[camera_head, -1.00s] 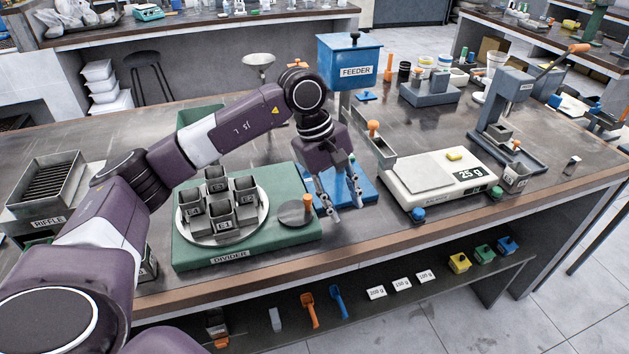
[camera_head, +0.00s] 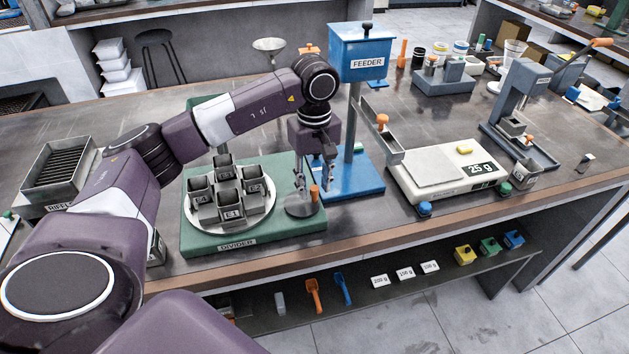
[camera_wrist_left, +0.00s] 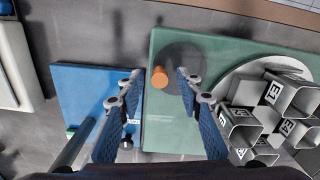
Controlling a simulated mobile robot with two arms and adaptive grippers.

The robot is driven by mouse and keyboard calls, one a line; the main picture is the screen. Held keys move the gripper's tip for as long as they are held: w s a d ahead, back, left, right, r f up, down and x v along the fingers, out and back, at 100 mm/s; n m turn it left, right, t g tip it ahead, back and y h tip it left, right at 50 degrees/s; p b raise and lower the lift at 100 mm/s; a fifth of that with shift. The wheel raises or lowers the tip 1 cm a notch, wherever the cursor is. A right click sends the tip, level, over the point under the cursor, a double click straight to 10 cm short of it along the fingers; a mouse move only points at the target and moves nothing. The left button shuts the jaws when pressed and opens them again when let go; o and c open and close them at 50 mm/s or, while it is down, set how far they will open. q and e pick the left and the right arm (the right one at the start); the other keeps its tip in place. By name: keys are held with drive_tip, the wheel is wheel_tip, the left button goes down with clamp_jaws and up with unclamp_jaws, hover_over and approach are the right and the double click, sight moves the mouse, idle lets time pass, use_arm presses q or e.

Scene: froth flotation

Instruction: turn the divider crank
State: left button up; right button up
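The divider (camera_head: 245,240) is a green base with a round turntable (camera_head: 262,218) carrying several open metal cups (camera_head: 233,212). Its crank is a grey disc (camera_head: 302,207) with an upright orange knob (camera_head: 314,193) near the rim. My left gripper (camera_head: 314,184) is open above the crank, fingers pointing down. In the left wrist view, the knob (camera_wrist_left: 160,77) lies between the two open fingertips (camera_wrist_left: 158,78), with gaps on both sides. I cannot tell how far the tips are above the knob. My right gripper is not in view.
The blue feeder (camera_head: 361,55) on its stand and blue base (camera_head: 350,182) stands just right of the crank. A balance (camera_head: 450,175) reading 25 g is farther right. A riffle (camera_head: 55,172) is at the left. Bare bench shows in front of the blue base.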

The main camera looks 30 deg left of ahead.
use_arm(q)
drive_tip(key=shift+f, duration=0.1)
clamp_jaws()
